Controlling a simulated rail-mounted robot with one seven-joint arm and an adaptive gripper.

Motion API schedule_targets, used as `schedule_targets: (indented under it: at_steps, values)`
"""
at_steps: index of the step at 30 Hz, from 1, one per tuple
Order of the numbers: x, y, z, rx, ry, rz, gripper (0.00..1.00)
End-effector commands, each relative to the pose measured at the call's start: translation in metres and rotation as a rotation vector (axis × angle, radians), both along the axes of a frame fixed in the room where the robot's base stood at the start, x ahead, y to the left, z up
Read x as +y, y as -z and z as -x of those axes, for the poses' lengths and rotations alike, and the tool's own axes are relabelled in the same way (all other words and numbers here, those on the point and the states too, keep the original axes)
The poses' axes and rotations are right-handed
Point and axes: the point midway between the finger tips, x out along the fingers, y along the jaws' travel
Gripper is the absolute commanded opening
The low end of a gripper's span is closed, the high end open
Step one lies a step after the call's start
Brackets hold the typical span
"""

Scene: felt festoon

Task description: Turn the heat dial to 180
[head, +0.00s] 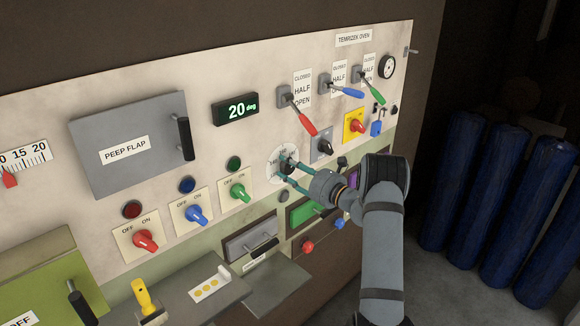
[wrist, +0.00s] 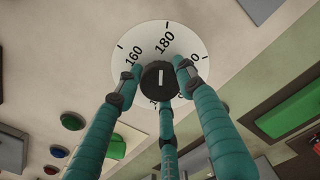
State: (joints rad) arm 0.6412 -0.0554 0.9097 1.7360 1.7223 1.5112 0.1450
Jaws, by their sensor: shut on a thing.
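The heat dial is a black ribbed knob (wrist: 158,82) with a white line on a round white scale plate (wrist: 150,35); the plate also shows in the head view (head: 274,174). The scale reads 160 and 180, and a third number is partly hidden by a finger. The white line stands nearly upright in the wrist view, roughly in line with the 180 above it. My gripper (wrist: 157,85) has teal fingers closed around the knob; it also shows in the head view (head: 288,168). The lower scale is hidden behind the fingers.
A display (head: 235,109) above the dial reads 20 deg. A green switch (head: 238,192) is left of the dial, and a red-handled lever (head: 302,118) is above it. A grey drawer front (head: 250,240) lies below. Blue cylinders (head: 500,200) stand at right.

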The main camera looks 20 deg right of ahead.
Motion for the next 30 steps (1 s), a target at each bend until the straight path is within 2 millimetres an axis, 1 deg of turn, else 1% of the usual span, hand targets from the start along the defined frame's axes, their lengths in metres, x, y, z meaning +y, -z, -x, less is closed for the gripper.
schedule_targets:
  at_steps: [1,19,20,28,30]
  values:
    - [-0.0008,-0.0093,-0.0022,-0.014,0.003,-0.015,0.12]
    - [-0.0025,-0.0098,-0.0023,-0.007,0.007,-0.046,0.12]
    - [-0.0026,-0.0098,-0.0023,-0.007,0.007,-0.046,0.39]
    - [-0.0025,-0.0058,-0.0012,0.001,0.006,-0.045,0.55]
    - [-0.0023,-0.0049,-0.0009,0.003,0.005,-0.044,0.57]
